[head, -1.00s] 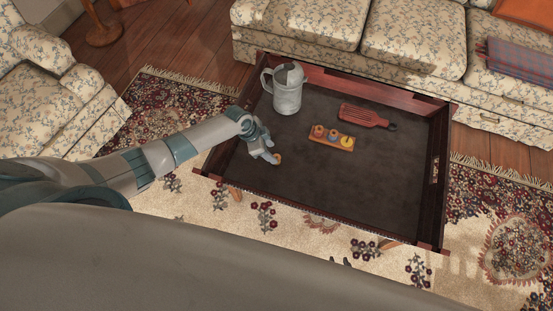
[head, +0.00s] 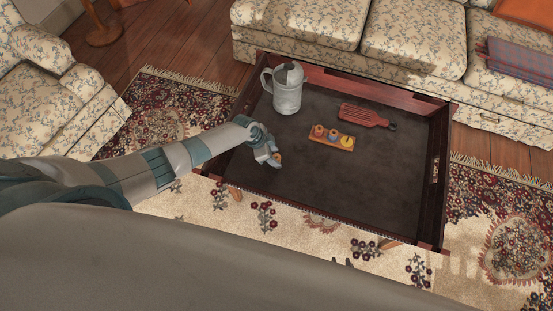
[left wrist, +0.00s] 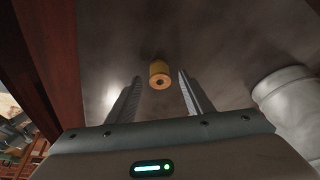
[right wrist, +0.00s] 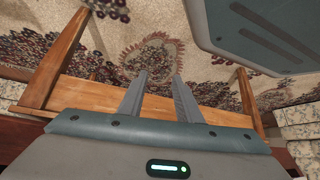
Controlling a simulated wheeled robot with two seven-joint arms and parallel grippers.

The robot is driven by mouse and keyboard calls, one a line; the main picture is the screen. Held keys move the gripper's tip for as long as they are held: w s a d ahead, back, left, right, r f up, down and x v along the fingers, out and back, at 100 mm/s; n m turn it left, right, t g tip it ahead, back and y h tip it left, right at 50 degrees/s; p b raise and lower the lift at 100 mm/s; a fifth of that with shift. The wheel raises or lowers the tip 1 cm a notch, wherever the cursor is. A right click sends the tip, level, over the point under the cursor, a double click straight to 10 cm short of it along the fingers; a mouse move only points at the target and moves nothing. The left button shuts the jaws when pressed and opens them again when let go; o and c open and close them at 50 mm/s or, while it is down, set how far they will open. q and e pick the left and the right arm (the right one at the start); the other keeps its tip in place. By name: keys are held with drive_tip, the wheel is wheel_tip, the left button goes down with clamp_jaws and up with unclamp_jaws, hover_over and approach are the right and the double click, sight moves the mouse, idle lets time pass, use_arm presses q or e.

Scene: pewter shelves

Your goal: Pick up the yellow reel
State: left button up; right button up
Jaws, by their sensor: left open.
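A small yellow-orange reel (head: 278,158) stands on the dark tray table (head: 330,205), near its left side. My left gripper (head: 273,161) is low over the table, right at this reel. In the left wrist view the reel (left wrist: 160,74) shows between and just beyond the tips of the two open fingers, with a gap on each side. A hole shows in its end. My right gripper (right wrist: 161,78) shows only in the right wrist view, its fingers apart with nothing between them.
A wooden holder (head: 318,141) with several coloured pieces, one yellow, lies right of the reel. Raised walls edge the table. Its front right is clear.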

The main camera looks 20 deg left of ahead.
drive_tip(key=shift+w+a+r, duration=0.15)
drive_tip(key=shift+w+a, duration=0.05)
drive_tip(key=shift+a, duration=0.3)
use_arm(q)
drive_tip(key=c, duration=1.1)
use_arm(e)
drive_tip(key=shift+s, duration=0.15)
drive_tip(key=shift+d, duration=0.15)
